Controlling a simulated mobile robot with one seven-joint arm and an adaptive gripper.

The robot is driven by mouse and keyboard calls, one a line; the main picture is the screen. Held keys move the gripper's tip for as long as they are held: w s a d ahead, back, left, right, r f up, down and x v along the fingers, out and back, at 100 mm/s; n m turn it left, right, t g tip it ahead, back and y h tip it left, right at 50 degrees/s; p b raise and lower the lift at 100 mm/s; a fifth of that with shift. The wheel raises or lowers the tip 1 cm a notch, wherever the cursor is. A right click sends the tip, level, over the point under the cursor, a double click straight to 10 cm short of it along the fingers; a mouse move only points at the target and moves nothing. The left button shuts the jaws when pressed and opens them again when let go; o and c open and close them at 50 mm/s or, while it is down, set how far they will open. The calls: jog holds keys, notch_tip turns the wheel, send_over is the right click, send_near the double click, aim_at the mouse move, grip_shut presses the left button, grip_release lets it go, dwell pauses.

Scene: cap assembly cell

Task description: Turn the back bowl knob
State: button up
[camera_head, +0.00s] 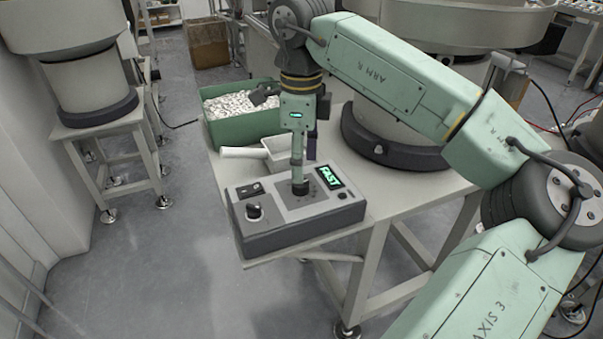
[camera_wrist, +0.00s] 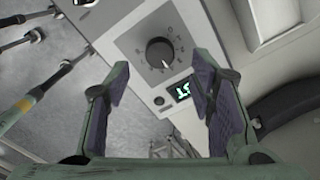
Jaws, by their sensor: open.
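A round black dial knob (camera_wrist: 160,52) with a white pointer line sits on a grey panel in the wrist view. It lies between my two spread fingers, and I see no finger touching it. In the head view the knob (camera_head: 300,188) is on the control box (camera_head: 300,230), partly hidden below my gripper (camera_head: 298,178), which points straight down over it. In the wrist view my gripper (camera_wrist: 160,70) is open and empty. A green-lit display (camera_head: 329,176) reading FAST is beside the knob; it also shows in the wrist view (camera_wrist: 183,90).
A second black knob (camera_head: 255,212) and a black rocker switch (camera_head: 250,190) are on the box's left part. A large bowl feeder (camera_head: 400,130) is behind right.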

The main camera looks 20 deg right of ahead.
notch_tip(320, 180, up, 8)
jog(key=shift+f, duration=0.25)
dwell(0.4)
